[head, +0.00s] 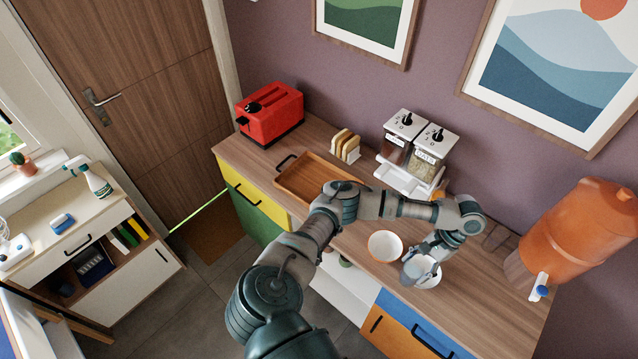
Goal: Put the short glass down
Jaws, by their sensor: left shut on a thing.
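My left arm reaches in from the bottom and bends over the wooden counter (480,318). My left gripper (421,266) is shut on a small grey-blue see-through glass (411,273), the short glass. The gripper's fingers hide part of it. The glass is in front of and partly over a white bowl (432,281); I cannot tell whether they touch, or whether the glass touches the counter. My right gripper is not in view.
An orange-rimmed bowl (385,247) stands just left of the gripper. A wooden tray (300,176), toast rack (346,146), red toaster (269,114) and two-part dispenser (415,150) stand further left and back. A large orange dispenser (580,235) stands at right.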

